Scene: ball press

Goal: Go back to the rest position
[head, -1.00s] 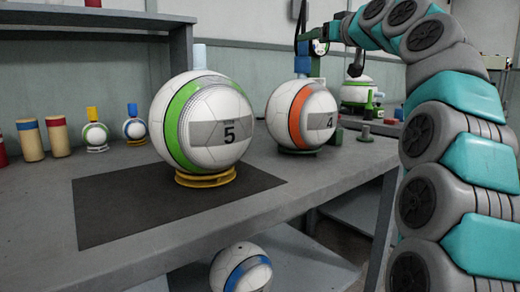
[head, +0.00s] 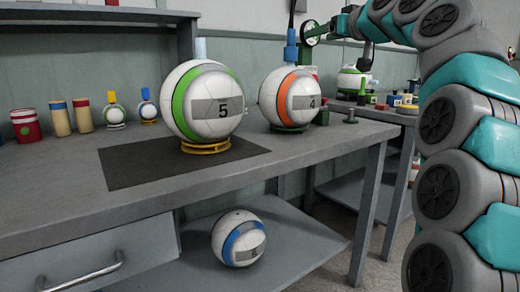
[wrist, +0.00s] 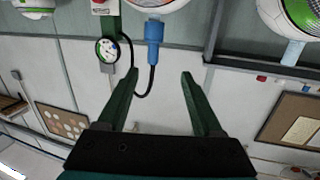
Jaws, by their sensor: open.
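My gripper (wrist: 160,78) is open and empty in the wrist view, with its two dark green fingers apart. The white ball with an orange stripe and number 4 (head: 288,97) sits on a dark green stand on the bench. A blue nozzle (head: 291,45) shows above it and also in the wrist view (wrist: 153,35), with a black hose. The green-striped ball number 5 (head: 203,103) rests on a yellow ring (head: 206,147).
The grey bench (head: 80,212) holds a black mat (head: 122,173), with small balls and cylinders at the left. A blue-striped ball (head: 239,238) lies on the lower shelf (head: 300,236). Another bench with a green-striped ball (head: 352,82) stands behind. Floor shows at the lower right.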

